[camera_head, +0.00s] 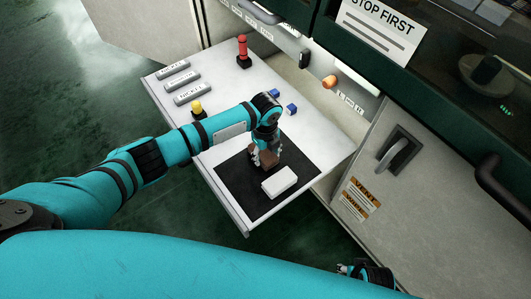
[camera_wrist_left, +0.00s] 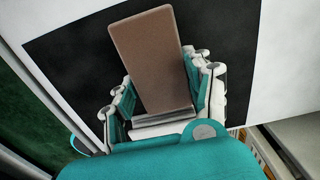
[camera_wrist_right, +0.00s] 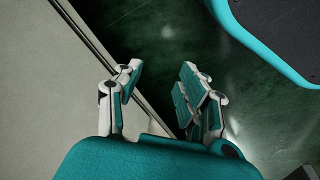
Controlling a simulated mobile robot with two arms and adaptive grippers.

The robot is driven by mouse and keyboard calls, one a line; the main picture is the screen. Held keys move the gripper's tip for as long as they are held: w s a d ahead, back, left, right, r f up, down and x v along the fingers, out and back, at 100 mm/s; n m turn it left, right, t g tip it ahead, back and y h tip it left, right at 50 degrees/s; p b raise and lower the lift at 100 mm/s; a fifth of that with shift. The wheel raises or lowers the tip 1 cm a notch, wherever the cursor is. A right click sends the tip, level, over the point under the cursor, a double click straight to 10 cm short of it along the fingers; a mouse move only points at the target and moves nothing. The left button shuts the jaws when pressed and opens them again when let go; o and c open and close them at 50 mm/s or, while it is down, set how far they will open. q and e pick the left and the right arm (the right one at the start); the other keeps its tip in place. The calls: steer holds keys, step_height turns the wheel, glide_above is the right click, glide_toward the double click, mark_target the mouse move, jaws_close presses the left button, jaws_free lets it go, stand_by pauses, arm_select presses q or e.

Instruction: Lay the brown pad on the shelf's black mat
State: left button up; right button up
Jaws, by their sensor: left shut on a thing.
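The brown pad (camera_wrist_left: 150,60) is between the fingers of my left gripper (camera_wrist_left: 165,95), which is shut on it. In the head view, my left gripper (camera_head: 263,160) holds the brown pad (camera_head: 268,158) at the black mat (camera_head: 240,190), near its upper edge. The mat also shows behind the pad in the left wrist view (camera_wrist_left: 80,60). I cannot tell whether the pad touches the mat. A white block (camera_head: 279,181) lies on the mat just below the pad. My right gripper (camera_wrist_right: 160,85) is open and empty, away from the shelf; it also shows at the bottom of the head view (camera_head: 345,268).
The pale shelf (camera_head: 225,95) also carries several grey labelled bars (camera_head: 192,93), a red-topped piece (camera_head: 243,50), a yellow-topped piece (camera_head: 198,107) and blue blocks (camera_head: 291,109). A cabinet door (camera_head: 385,200) with a handle stands at the right.

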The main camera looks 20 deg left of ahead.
mark_target(266, 154)
arm_select(q)
steer(key=shift+f, duration=0.15)
steer(key=shift+f, duration=0.15)
stand_by(0.4)
steer(key=o, duration=1.1)
step_height(266, 154, up, 12)
steer(key=shift+f, duration=0.1)
